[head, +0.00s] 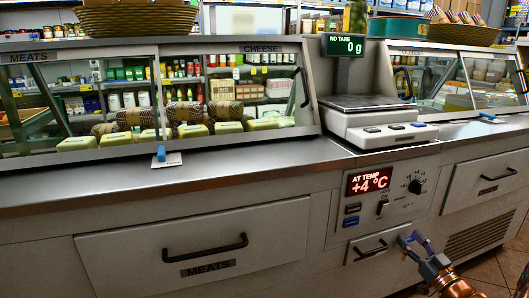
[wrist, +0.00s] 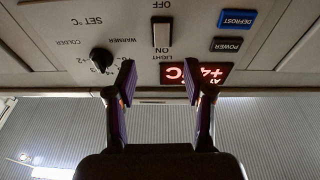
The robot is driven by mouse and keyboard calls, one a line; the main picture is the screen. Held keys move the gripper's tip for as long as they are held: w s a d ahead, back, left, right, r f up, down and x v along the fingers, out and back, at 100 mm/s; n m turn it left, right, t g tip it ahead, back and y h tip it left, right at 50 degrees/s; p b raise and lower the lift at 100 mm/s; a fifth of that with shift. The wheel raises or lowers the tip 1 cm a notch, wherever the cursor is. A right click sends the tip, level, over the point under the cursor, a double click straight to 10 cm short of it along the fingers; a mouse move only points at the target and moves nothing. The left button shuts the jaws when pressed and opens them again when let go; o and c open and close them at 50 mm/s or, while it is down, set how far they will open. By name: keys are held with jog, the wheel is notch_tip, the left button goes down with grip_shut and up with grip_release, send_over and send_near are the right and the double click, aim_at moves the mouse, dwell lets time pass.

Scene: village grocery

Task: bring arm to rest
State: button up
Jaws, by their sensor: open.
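My gripper (head: 410,238) is at the lower right in the head view, in front of the counter face, just right of the small drawer handle (head: 372,248). In the wrist view my gripper (wrist: 160,82) has its two fingers apart with nothing between them. Beyond the fingertips is the control panel (wrist: 130,30), seen upside down. It carries a dial (wrist: 102,60), a light switch (wrist: 162,32), a defrost button (wrist: 237,19), a power button (wrist: 227,44) and a red display (wrist: 197,73). I cannot tell whether the fingers touch the panel.
The counter's steel top (head: 240,172) runs across the view. A scale (head: 370,115) reading 0 g stands on it, beside a glass case (head: 180,100) of meats and cheese. The meats drawer (head: 195,245) is shut. Tiled floor (head: 485,270) shows at the lower right.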

jog(key=w+a+r+g+h+p, duration=0.2)
jog(key=w+r+g+h+p, duration=0.3)
jog(key=r+p, duration=0.5)
jog(key=s+a+r+m+g+h+p, duration=0.2)
jog(key=s+a+r+g+p, duration=0.3)
jog(key=r+p, duration=0.35)
jog(key=s+a+r+g+y+p, duration=0.1)
jog(key=s+a+r+g+p, duration=0.3)
jog(key=s, duration=0.8)
jog(key=s+a+r+g+y+p, duration=0.1)
jog(key=s+a+r+g+p, duration=0.3)
jog(key=s+a+r+p, duration=0.3)
jog(key=s+a+r+g+p, duration=0.4)
jog(key=s+a+r, duration=0.5)
jog(key=s, duration=0.9)
jog(key=a+p, duration=0.2)
jog(key=a, duration=0.1)
jog(key=shift+s+a+r+m+y+p, duration=0.35)
jog(key=shift+s+r+m+y, duration=0.05)
